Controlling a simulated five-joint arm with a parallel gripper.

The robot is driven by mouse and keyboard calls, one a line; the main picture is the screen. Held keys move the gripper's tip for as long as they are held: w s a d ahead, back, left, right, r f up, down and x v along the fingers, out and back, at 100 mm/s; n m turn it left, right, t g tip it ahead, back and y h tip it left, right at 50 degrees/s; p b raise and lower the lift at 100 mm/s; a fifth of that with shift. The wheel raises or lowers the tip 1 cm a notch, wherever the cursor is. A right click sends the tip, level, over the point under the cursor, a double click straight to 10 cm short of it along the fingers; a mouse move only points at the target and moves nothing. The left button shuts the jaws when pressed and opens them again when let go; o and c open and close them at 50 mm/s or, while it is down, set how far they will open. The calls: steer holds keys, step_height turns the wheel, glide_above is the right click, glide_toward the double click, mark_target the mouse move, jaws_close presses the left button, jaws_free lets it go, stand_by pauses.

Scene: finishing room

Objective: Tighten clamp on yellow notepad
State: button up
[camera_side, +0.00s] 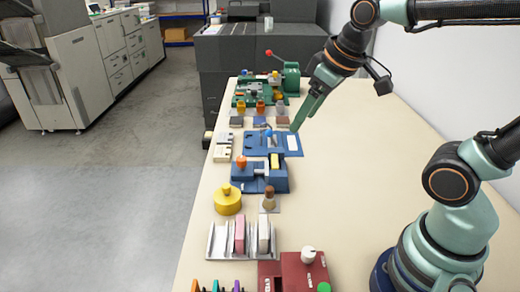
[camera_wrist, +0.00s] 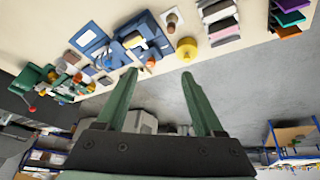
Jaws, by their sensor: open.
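A blue clamp fixture (camera_side: 278,184) stands on the bench in the side view, with an orange knob (camera_side: 241,162) on its left. A small upright yellow block (camera_side: 275,160), which looks like the notepad, sits at its right part. Whether the jaws touch it is too small to tell. In the wrist view the clamp (camera_wrist: 160,42) is near the top, with its orange knob (camera_wrist: 150,62) towards the bench edge. My gripper (camera_side: 297,127) is open and empty, above the bench behind and to the right of the clamp. Its two green fingers (camera_wrist: 160,76) are apart in the wrist view.
A blue board (camera_side: 258,146) lies just behind the clamp. A yellow round container (camera_side: 228,203), a brown-topped stamp (camera_side: 269,198) and a rack with pads (camera_side: 217,240) stand in front. A green device with a red-balled lever (camera_side: 291,78) is farther back. The bench's right side is clear.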

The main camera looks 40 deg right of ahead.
steer(key=w+r+n+g, duration=0.1)
steer(key=w+n, duration=0.3)
steer(key=w, duration=0.2)
steer(key=n+g, duration=0.4)
steer(key=n, duration=0.8)
glide_above(241, 159)
step_height(241, 159, down, 11)
step_height(241, 159, down, 11)
steer(key=shift+f, duration=0.1)
jaws_close()
